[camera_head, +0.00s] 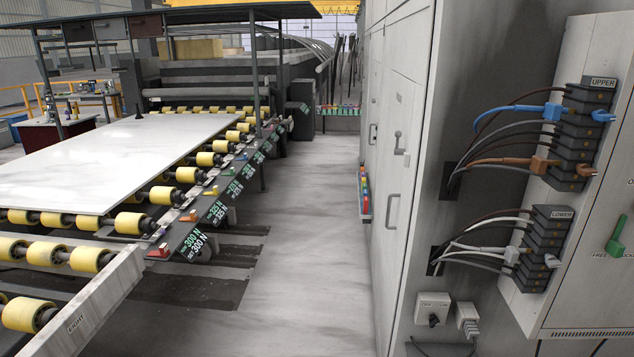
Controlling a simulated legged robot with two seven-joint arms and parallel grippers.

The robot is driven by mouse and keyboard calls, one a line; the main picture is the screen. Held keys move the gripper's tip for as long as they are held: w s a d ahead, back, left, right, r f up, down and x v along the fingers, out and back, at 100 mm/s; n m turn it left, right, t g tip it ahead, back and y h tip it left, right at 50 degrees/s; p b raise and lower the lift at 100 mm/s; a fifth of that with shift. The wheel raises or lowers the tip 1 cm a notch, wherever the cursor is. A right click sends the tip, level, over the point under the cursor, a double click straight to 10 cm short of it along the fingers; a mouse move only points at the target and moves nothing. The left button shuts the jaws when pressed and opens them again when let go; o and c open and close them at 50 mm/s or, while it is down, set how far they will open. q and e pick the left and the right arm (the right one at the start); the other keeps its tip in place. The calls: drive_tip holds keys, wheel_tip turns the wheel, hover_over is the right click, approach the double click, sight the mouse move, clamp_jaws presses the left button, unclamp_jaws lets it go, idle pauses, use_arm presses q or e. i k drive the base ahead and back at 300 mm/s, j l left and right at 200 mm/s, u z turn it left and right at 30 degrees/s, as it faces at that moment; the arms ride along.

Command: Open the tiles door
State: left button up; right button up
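A tall pale grey cabinet (403,76) stands to the right, its long side running away from me. A grey bar handle (392,210) is fixed on its near door panel, which looks closed. A lever-like handle (399,143) sits higher on the same side, and a smaller handle (373,133) shows farther back. No readable label marks any panel as the tiles door, so I cannot tell which one it is. Neither of my grippers is in view.
A connector panel with upper black blocks (583,130), lower blocks (544,250) and cables faces me at right, beside a green lever (616,238). A roller conveyor (60,255) carries a white slab (105,160) at left. Clear floor (310,240) runs between.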

sight(402, 88)
drive_tip(key=i+j+z, duration=0.85)
drive_tip(key=i, duration=0.25)
drive_tip(key=i+j+z, duration=0.2)
drive_tip(key=i+j, duration=0.2)
drive_tip(key=i+j+z, duration=0.2)
drive_tip(key=i+j, duration=0.15)
drive_tip(key=i+j+z, duration=0.2)
drive_tip(key=i+j, duration=0.15)
drive_tip(key=j, duration=0.2)
